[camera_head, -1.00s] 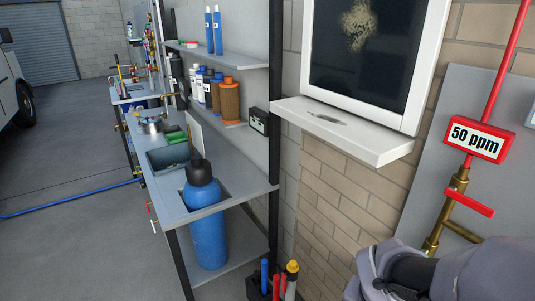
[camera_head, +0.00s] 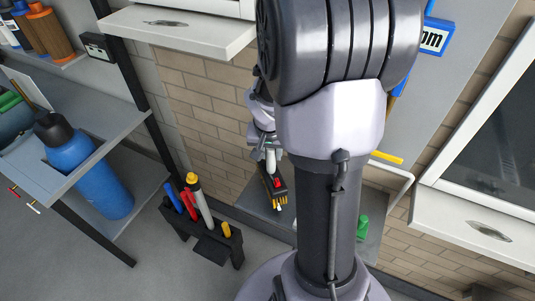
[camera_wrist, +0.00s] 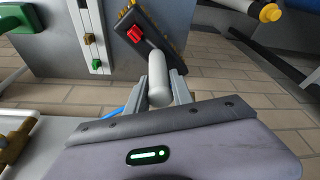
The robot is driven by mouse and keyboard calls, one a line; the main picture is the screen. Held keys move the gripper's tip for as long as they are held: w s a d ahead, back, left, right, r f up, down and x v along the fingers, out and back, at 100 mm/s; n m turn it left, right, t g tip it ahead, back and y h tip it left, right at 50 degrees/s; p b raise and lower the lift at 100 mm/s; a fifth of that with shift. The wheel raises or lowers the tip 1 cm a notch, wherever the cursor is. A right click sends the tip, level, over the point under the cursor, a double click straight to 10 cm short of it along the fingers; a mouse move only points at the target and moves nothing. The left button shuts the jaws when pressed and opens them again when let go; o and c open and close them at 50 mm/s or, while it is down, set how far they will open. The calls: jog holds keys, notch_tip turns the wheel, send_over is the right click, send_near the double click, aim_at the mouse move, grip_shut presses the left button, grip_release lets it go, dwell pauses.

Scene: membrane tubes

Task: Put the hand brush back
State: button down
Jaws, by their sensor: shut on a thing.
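The hand brush (camera_head: 274,190) has a pale handle, a dark head with a red part, and yellow bristles. In the head view it hangs head-down from my gripper (camera_head: 266,152), over a grey surface by the brick wall. In the wrist view my gripper (camera_wrist: 159,88) is shut on the pale handle of the brush (camera_wrist: 157,68), with the head pointing away to the upper left. My arm hides much of the middle of the head view.
A black rack (camera_head: 211,243) with blue, red and yellow-topped tools stands on the floor left of the brush. A blue bottle (camera_head: 82,165) stands at the bench on the left. White ledges (camera_head: 177,27) jut from the wall. Grey floor is clear in front of the rack.

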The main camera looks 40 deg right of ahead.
jog(key=shift+w+d, duration=0.3)
jog(key=shift+d, duration=0.05)
jog(key=shift+f+b, duration=0.9)
jog(key=shift+f, duration=1)
jog(key=c, duration=1.1)
grip_release()
